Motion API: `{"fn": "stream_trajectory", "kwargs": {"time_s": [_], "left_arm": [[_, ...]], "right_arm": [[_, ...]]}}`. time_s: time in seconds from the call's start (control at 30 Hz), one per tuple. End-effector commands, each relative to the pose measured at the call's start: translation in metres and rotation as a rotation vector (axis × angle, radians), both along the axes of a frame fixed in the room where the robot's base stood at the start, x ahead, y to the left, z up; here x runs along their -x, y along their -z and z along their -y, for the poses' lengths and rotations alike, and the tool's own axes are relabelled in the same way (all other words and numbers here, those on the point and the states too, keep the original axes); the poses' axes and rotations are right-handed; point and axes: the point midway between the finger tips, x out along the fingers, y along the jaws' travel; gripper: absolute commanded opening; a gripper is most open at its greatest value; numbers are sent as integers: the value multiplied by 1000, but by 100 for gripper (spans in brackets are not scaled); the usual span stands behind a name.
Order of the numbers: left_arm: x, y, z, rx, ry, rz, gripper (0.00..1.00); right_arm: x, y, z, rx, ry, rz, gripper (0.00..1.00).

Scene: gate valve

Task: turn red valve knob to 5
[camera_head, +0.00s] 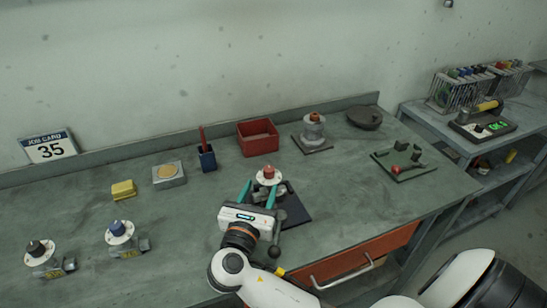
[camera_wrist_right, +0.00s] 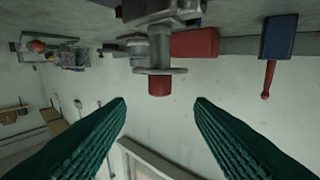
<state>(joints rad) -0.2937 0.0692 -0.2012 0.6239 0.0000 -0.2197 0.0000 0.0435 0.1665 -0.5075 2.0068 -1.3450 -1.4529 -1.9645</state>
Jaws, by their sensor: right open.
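The red valve knob (camera_head: 268,172) sits on top of a pale round dial on a valve body at the middle of the bench. In the right wrist view the red knob (camera_wrist_right: 159,87) points down below its dial disc (camera_wrist_right: 160,71), as the picture is upside down. My right gripper (camera_head: 260,187) has its green fingers spread, just on the near side of the knob. In the wrist view the open right gripper (camera_wrist_right: 160,101) has the knob between and slightly beyond its fingertips, apart from both. The dial's numbers are too small to read. My left gripper is not in view.
Blue-knobbed (camera_head: 118,228) and black-knobbed (camera_head: 37,249) valves stand at the left. A yellow block (camera_head: 123,190), a blue holder (camera_head: 208,159), a red bin (camera_head: 258,137) and an orange-topped fixture (camera_head: 313,130) stand behind. A job card (camera_head: 49,148) reads 35.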

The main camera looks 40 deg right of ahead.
Motion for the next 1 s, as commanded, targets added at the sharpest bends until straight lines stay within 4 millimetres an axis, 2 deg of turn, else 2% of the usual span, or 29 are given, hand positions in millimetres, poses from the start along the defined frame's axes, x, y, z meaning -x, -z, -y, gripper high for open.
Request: {"fn": "stream_trajectory", "kwargs": {"time_s": [0.27,0.5,0.7,0.97,1.0], "left_arm": [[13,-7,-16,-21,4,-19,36],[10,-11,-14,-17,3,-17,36],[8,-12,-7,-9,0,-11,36],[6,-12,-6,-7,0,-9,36],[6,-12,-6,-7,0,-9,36]], "right_arm": [[-36,-2,43,2,1,1,48],[-60,-1,71,0,0,0,48],[-67,0,80,-4,0,0,48],[-68,1,81,-4,-1,0,48],[-68,1,81,-4,-1,0,42]]}}
